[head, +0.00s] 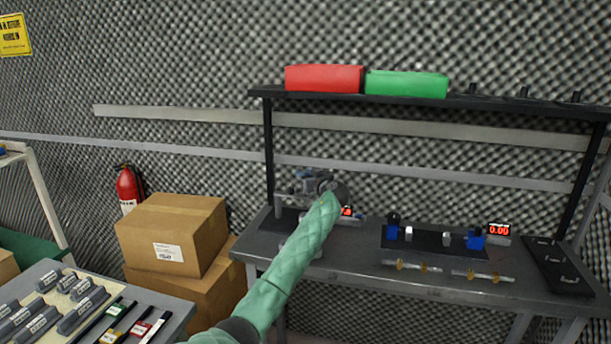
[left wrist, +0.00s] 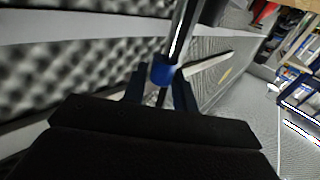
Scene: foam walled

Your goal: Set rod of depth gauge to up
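My left arm in its green sleeve reaches over the left part of the bench, and my left gripper (head: 322,186) is at a grey and blue device (head: 300,187), which looks like the depth gauge. The hand hides much of it. A small red-lit display (head: 347,211) shows just right of the hand. In the left wrist view, the two dark fingers (left wrist: 160,88) are on either side of a blue part (left wrist: 162,74) at their tips. A dark and bright bar (left wrist: 180,35) rises above it. Whether the fingers touch the blue part is unclear. My right gripper is not in view.
The dark bench (head: 370,264) carries a second gauge set with blue blocks (head: 476,237) and a display reading 0.00 (head: 499,230). Two thin rods lie in front. A shelf above holds a red box (head: 324,78) and a green box (head: 406,84). Cardboard boxes (head: 172,232) stand left.

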